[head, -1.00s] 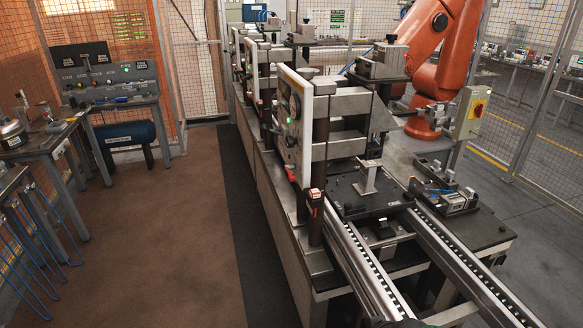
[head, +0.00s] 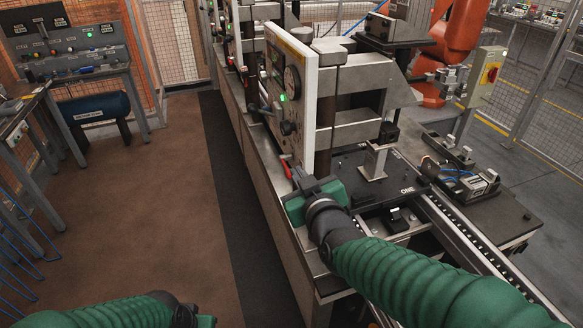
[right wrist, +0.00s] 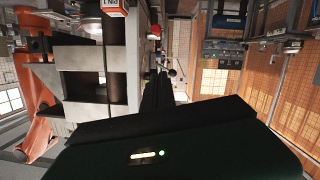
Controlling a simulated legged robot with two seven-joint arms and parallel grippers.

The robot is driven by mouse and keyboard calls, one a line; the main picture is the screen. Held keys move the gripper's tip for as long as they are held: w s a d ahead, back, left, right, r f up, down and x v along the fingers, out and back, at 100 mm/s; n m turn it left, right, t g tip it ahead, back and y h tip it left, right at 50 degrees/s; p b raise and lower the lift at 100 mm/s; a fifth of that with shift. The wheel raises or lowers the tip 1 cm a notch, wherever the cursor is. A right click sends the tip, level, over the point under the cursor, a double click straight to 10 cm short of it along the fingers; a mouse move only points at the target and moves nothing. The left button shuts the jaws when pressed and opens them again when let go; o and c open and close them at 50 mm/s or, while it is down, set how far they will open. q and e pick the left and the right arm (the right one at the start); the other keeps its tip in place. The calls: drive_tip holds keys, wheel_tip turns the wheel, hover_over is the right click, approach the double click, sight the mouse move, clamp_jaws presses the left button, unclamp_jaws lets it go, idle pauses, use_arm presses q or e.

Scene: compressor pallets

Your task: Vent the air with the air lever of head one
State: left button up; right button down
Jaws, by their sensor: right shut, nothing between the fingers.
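Head one is the nearest machine head; its pale upright panel (head: 303,95) carries a green light, a gauge and a dark knob (head: 288,128). A small red lever (head: 286,168) sticks out at the panel's lower edge, which I take for the air lever. My right gripper (head: 298,180) is shut and empty, just below and beside the red lever; I cannot tell whether they touch. In the right wrist view a small red part (right wrist: 153,33) shows beyond the dark gripper body. My left arm shows at the bottom left, its fingers out of the picture.
A black plate (head: 350,180) with a metal bracket (head: 374,160) lies right of the panel, by the conveyor rails (head: 470,225). An orange robot arm (head: 455,40) stands behind. A bench with a control panel (head: 70,50) is at the left. The brown floor (head: 160,190) between is clear.

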drive_tip(key=p, duration=0.1)
hover_over(288, 170)
drive_tip(key=s+a, duration=0.2)
drive_tip(key=s, duration=0.1)
wheel_tip(288, 170, down, 3)
drive_tip(key=d+f, duration=0.1)
drive_tip(key=w+d+f, duration=0.1)
drive_tip(key=f, duration=0.1)
drive_tip(key=shift+f, duration=0.4)
drive_tip(key=shift+s+a, duration=0.1)
drive_tip(key=shift+a, duration=0.2)
